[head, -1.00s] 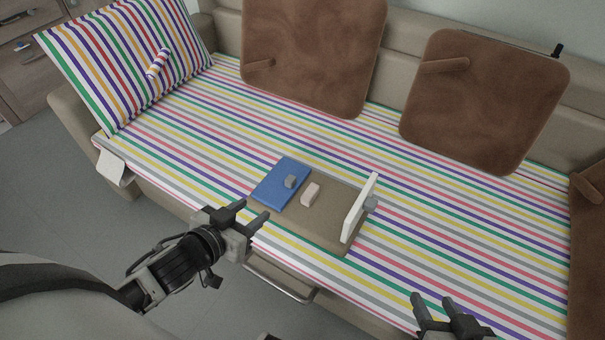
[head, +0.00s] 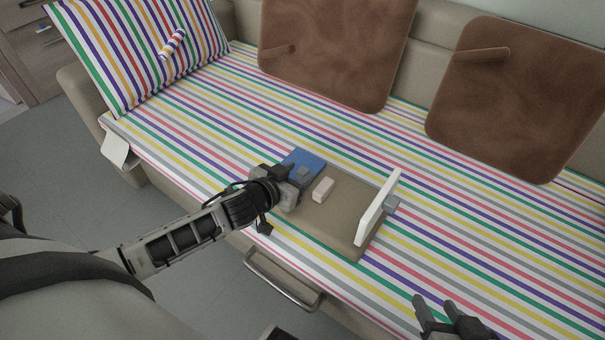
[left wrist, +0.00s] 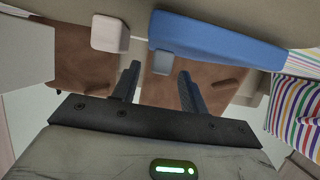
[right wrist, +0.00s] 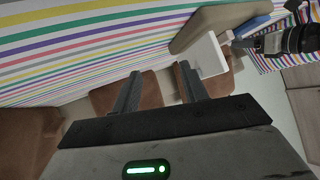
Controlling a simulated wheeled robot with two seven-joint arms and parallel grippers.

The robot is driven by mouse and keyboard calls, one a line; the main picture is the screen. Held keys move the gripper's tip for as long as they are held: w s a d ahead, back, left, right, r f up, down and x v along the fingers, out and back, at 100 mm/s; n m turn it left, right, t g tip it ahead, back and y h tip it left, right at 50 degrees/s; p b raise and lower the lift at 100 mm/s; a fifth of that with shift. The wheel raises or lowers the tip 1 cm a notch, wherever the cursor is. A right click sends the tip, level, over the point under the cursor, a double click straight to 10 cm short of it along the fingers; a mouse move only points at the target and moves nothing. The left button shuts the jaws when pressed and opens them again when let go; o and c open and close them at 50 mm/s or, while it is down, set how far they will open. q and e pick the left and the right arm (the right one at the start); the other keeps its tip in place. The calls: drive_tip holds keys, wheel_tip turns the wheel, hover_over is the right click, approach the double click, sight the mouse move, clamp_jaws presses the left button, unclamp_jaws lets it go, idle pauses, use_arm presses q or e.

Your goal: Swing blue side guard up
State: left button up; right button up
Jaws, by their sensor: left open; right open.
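The blue side guard (head: 306,158) lies flat at the left end of a tan base (head: 325,218) on the striped bed. It also shows in the left wrist view (left wrist: 220,42). A grey knob (left wrist: 162,62) sits on the blue guard and appears between the left fingertips; contact cannot be told. My left gripper (head: 298,178) is open at the guard and hides its near part. A white side guard (head: 377,208) stands nearly upright at the base's right end, with a grey knob (head: 392,204) on its outer face. My right gripper (head: 434,301) is open and empty above the bed's front right.
A pale pink block (head: 323,189) sits on the base between the guards. Brown cushions (head: 335,50) lean along the back, and a striped pillow (head: 140,50) stands at the left. A metal rail (head: 282,281) runs along the bed's front. Bed surface left of the base is clear.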

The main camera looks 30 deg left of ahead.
use_arm(q)
drive_tip(key=shift+x, duration=1.1)
drive_tip(key=shift+w, duration=0.25)
use_arm(e)
drive_tip(key=shift+a+r, duration=0.2)
drive_tip(key=shift+r, duration=0.15)
use_arm(q)
drive_tip(key=shift+c, duration=1)
clamp_jaws()
use_arm(e)
drive_tip(key=shift+s+f, duration=0.1)
use_arm(q)
drive_tip(key=shift+r, duration=0.1)
use_arm(e)
drive_tip(key=shift+d, duration=0.15)
